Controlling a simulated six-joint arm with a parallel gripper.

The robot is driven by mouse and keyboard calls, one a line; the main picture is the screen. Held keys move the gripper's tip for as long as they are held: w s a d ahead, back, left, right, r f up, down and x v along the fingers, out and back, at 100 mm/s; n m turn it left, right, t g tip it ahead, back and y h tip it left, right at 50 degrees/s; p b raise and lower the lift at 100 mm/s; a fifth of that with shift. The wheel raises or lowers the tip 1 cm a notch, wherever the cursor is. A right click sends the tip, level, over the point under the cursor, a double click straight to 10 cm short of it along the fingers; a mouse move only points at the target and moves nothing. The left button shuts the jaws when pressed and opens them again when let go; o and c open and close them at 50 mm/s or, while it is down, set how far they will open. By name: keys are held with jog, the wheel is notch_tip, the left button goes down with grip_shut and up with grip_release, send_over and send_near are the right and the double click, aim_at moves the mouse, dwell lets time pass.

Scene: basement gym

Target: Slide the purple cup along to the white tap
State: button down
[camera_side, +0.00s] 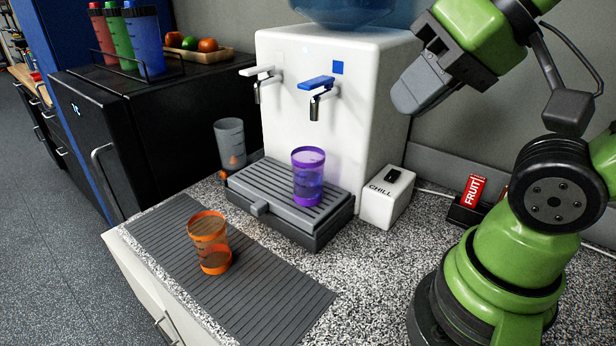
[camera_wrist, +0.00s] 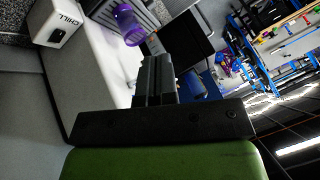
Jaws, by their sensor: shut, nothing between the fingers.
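The purple cup (camera_side: 308,176) stands upright on the right part of the grey drip tray (camera_side: 243,196), below and slightly left of the blue tap (camera_side: 317,86). The white tap (camera_side: 262,76) is on the dispenser's left, over the left part of the tray, with no cup right under it. My gripper (camera_side: 405,100) is up at the right of the dispenser, shut and empty, well apart from the cup. In the wrist view the purple cup (camera_wrist: 130,24) shows at the top, beyond my gripper (camera_wrist: 157,62).
An orange cup (camera_side: 208,243) stands on the ribbed mat (camera_side: 270,288) in front. A grey clear cup (camera_side: 230,143) stands left of the tray. The white dispenser (camera_side: 365,90) rises behind it. A white CHILL box (camera_side: 386,200) sits right of the tray.

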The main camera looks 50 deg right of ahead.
jog(key=c, duration=1.8)
grip_release()
jog(key=shift+c, duration=0.2)
jog(key=o, duration=0.7)
jog(key=shift+w+f, duration=0.1)
jog(key=o, duration=0.4)
jog(key=shift+w+d+f+n+g, duration=0.15)
jog(key=shift+f+n+g, duration=0.1)
jog(key=shift+n+g, duration=0.3)
jog(key=o, duration=0.5)
jog(key=shift+w+d+f+n+g+h, duration=0.1)
jog(key=shift+w+f+n+g+h, duration=0.25)
jog(key=shift+n+g, duration=0.2)
jog(key=shift+w+d+f+n+g+h, duration=0.1)
jog(key=shift+w+f+n+g+h, duration=0.1)
jog(key=shift+f+n+g+h, duration=0.3)
jog(key=shift+o, duration=0.2)
jog(key=n+t+h, duration=0.2)
jog(key=n+h, duration=1.6)
jog(key=n, duration=0.4)
send_near(308, 177)
jog(key=w+d, duration=0.2)
jog(key=shift+d+f+y, duration=0.2)
jog(key=shift+f+y, duration=0.05)
